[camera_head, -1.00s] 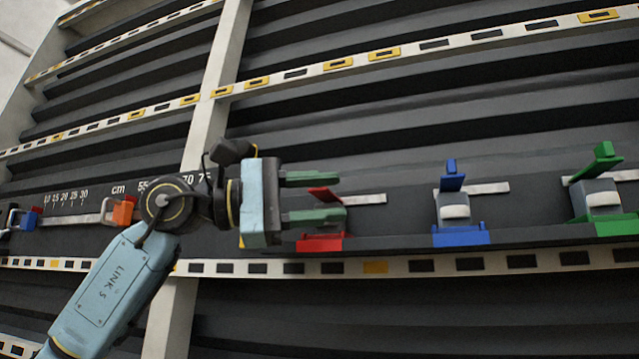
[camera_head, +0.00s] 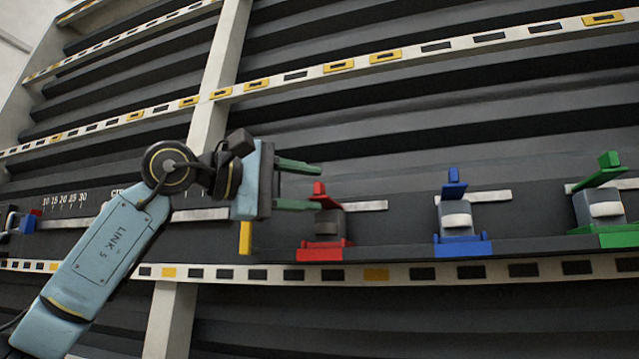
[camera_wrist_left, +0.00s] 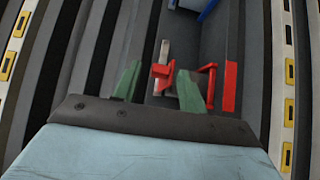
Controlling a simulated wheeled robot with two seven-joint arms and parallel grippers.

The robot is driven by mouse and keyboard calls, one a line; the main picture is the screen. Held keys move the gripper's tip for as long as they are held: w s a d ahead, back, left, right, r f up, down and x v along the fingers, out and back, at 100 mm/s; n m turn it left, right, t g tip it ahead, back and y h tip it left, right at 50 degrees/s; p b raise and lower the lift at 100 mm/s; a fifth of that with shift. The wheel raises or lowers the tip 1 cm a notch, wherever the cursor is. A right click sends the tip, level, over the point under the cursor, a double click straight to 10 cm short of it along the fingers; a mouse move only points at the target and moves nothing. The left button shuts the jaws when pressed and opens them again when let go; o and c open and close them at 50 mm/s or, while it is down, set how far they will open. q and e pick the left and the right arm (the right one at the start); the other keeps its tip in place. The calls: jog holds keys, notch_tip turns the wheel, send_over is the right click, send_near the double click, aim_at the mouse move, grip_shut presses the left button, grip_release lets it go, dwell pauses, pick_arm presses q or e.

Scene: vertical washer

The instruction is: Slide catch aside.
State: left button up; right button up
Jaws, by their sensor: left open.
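The red catch (camera_head: 322,250) sits on the dark rail, with an upright red tab (camera_head: 319,188) above a grey block. In the head view my left gripper (camera_head: 318,186) is open and empty, with its green fingers pointing right. Its lower fingertip overlaps the red tab and its upper finger is above it. In the left wrist view the red tab (camera_wrist_left: 162,71) shows in the gap between the finger ends of my left gripper (camera_wrist_left: 158,82). I cannot tell whether a finger touches it. The right gripper is not in view.
A blue catch (camera_head: 462,245) and a green catch (camera_head: 615,238) stand farther right along the rail. A yellow piece (camera_head: 245,238) is below my gripper. A slotted white strip (camera_head: 420,271) runs underneath. The dark slats above are clear.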

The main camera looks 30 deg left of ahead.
pick_arm(q)
jog(key=shift+x, duration=1.4)
jog(key=shift+c, duration=0.3)
jog(key=shift+r, duration=0.15)
grip_shut()
